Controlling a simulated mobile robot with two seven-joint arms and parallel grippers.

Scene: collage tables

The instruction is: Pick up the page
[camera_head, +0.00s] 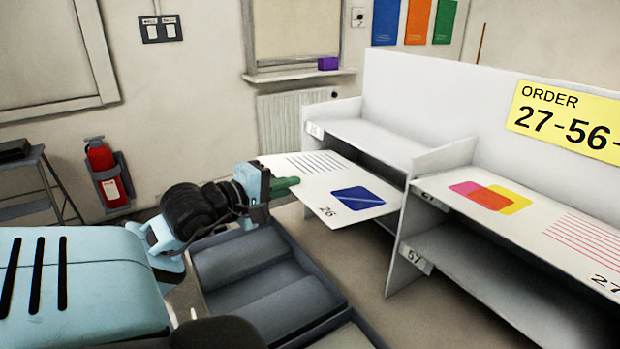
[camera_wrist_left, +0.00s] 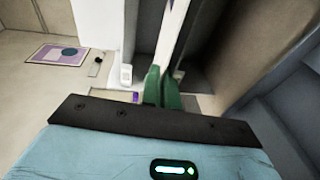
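A white page marked 26 (camera_head: 325,190), with dark lines and a blue square, is held roughly level in front of the left shelf bay. My left gripper (camera_head: 287,184) has its green fingers at the page's near left edge. In the left wrist view the page (camera_wrist_left: 172,40) shows edge-on as a thin white strip running in between the green fingers (camera_wrist_left: 162,88), which are closed on it. Another page, marked 27 (camera_head: 530,225), with coloured shapes and red lines, lies on the right shelf. My right gripper is not in view.
A white shelf unit (camera_head: 430,110) with dividers stands along the right, with a yellow order sign reading 27-56 (camera_head: 570,120), cut off at the edge. A grey compartmented tray (camera_head: 310,305) lies below my left gripper. A fire extinguisher (camera_head: 108,172) hangs on the left wall.

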